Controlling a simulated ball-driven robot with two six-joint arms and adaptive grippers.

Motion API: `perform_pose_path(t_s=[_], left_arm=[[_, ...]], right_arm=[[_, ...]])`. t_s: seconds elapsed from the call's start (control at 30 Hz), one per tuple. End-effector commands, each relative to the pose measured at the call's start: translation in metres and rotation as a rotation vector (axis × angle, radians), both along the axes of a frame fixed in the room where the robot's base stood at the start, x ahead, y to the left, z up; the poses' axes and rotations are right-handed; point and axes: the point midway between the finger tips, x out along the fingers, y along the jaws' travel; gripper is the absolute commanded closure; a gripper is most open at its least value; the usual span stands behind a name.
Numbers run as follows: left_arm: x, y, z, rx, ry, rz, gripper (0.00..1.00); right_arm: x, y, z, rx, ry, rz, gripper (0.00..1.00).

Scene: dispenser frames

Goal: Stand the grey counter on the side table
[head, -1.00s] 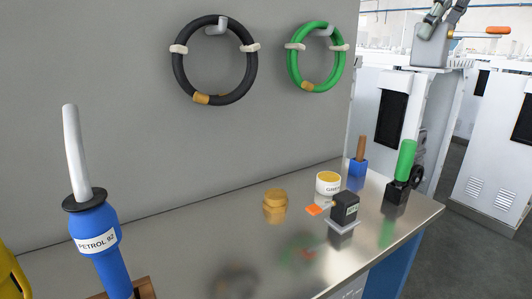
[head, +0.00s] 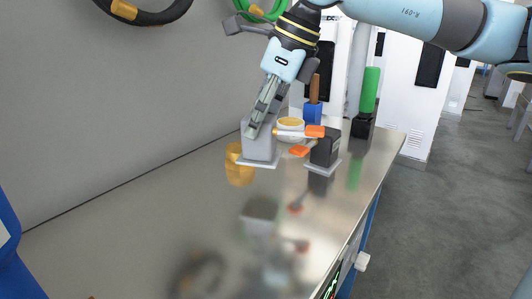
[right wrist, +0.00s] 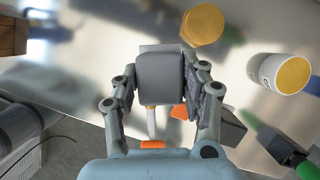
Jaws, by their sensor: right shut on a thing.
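The grey counter (head: 259,147) is a grey box on a pale base plate, with a white probe and orange handle (head: 315,131) at its side. My right gripper (head: 263,106) is shut on it from above. It is upright over the metal-topped table (head: 130,235); a gap to its reflection suggests it hangs a little above the top. In the right wrist view the counter (right wrist: 161,78) sits between both fingers (right wrist: 160,85). My left gripper is not in view.
A black counter (head: 325,147) stands just right of the grey one, with an orange piece (head: 299,151) nearby. A yellow stack (head: 238,170) is partly hidden behind. The table's front left is clear.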

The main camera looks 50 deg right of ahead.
Motion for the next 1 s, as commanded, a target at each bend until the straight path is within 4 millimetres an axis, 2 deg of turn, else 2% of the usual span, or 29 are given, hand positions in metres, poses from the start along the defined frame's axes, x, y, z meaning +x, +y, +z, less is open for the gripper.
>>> perform_pose_path(t_s=[0.03,0.27,0.43,0.8,0.83,1.0], left_arm=[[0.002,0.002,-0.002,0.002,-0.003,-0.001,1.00],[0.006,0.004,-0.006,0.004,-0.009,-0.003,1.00],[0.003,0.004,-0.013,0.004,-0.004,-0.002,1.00],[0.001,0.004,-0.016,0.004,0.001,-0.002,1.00],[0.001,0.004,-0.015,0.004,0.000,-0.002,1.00],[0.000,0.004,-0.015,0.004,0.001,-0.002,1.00]], right_arm=[[-0.001,0.000,-0.010,0.001,0.003,-0.001,1.00],[0.000,0.000,-0.031,0.001,0.002,-0.001,1.00],[0.000,0.000,-0.056,0.002,0.002,-0.002,1.00],[0.000,-0.001,-0.060,-0.002,0.000,-0.001,1.00],[0.000,-0.001,-0.060,-0.001,0.001,-0.001,0.54],[0.000,-0.001,-0.059,-0.001,0.001,-0.001,0.33]])
